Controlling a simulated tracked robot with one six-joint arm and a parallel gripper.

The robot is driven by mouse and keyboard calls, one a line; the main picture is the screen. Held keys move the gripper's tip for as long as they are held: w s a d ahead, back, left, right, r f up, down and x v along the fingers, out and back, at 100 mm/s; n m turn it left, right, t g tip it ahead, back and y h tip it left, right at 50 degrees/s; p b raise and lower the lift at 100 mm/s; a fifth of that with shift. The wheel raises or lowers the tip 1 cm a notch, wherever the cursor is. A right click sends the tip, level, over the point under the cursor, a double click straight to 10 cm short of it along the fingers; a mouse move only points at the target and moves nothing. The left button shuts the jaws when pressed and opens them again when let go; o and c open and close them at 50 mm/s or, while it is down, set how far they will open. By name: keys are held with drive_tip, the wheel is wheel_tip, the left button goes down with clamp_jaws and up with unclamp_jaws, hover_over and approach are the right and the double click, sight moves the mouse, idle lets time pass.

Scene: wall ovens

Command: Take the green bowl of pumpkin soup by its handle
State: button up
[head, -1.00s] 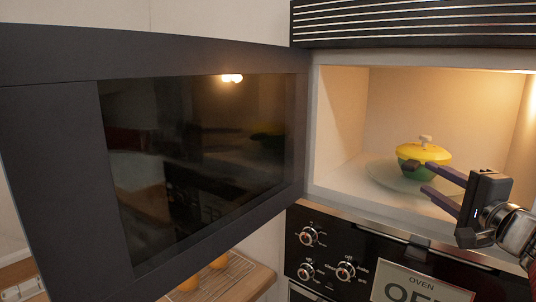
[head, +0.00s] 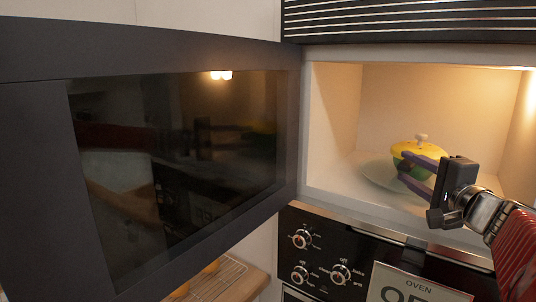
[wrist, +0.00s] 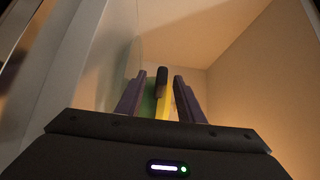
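The green bowl (head: 398,164) has a yellow lid (head: 428,148) with a pale knob. It stands upright on a clear glass plate (head: 375,176) inside the lit oven cavity. My gripper (head: 403,165) reaches in from the right with its purple fingers apart, in front of the bowl, covering much of its green side. In the wrist view, the dark handle (wrist: 162,75) shows between the two open fingers, with strips of the green bowl (wrist: 148,101) and yellow lid (wrist: 166,104) behind. I cannot tell whether either finger touches the handle.
The dark oven door (head: 180,170) stands wide open at the left. A control panel with knobs (head: 302,239) and an oven sign (head: 415,285) are below the opening. The cavity's left wall (head: 333,125) is clear of the bowl. A wire rack (head: 215,280) sits low down.

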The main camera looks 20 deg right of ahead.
drive_tip(key=shift+d, duration=0.1)
idle(0.4)
drive_tip(key=shift+c, duration=0.6)
clamp_jaws()
